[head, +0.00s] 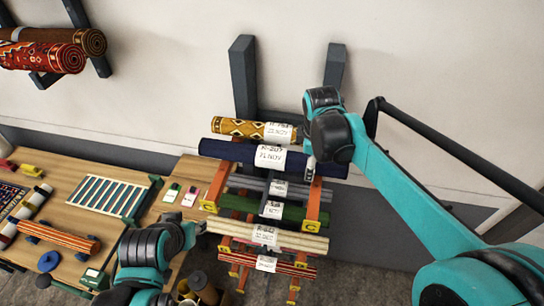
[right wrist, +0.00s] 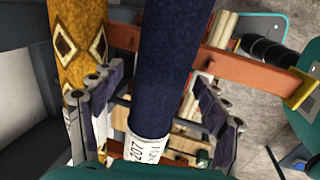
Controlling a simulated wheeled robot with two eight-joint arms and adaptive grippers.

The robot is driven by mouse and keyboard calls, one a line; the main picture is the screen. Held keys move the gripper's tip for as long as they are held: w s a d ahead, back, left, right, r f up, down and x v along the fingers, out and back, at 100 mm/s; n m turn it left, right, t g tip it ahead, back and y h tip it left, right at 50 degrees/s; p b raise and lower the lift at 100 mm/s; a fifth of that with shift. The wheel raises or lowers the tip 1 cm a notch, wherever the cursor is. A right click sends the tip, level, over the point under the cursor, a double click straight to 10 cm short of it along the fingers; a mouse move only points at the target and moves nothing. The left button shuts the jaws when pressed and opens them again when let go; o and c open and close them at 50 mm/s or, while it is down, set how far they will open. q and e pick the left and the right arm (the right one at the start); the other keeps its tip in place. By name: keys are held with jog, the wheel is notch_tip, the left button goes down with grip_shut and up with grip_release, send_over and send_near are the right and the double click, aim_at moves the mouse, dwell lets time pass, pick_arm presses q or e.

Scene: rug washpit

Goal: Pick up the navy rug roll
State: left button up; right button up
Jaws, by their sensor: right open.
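The navy rug roll (head: 225,150) lies across the rack near its top, with a white paper label (head: 270,156) around its middle. In the right wrist view the navy roll (right wrist: 165,60) runs between the two fingers of my right gripper (right wrist: 152,105). The gripper is open, one finger on each side of the roll, and I see no clear contact. The left finger overlaps the yellow patterned roll (right wrist: 78,45). In the head view my right gripper (head: 310,168) is at the roll's right half, partly hidden by my arm. My left gripper (head: 200,228) is low, left of the rack; its fingers are unclear.
The yellow roll (head: 232,127) lies just behind the navy one. Grey, green (head: 240,203), cream (head: 230,229) and red rolls lie on lower orange rack arms (head: 313,205). A wooden workbench (head: 85,175) with rugs and tools stands left. Dark posts (head: 243,75) rise behind.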

jog(key=shift+s+r, duration=0.1)
jog(key=shift+s, duration=0.05)
jog(key=shift+c, duration=0.2)
jog(key=c, duration=1.7)
jog(key=shift+o, duration=0.2)
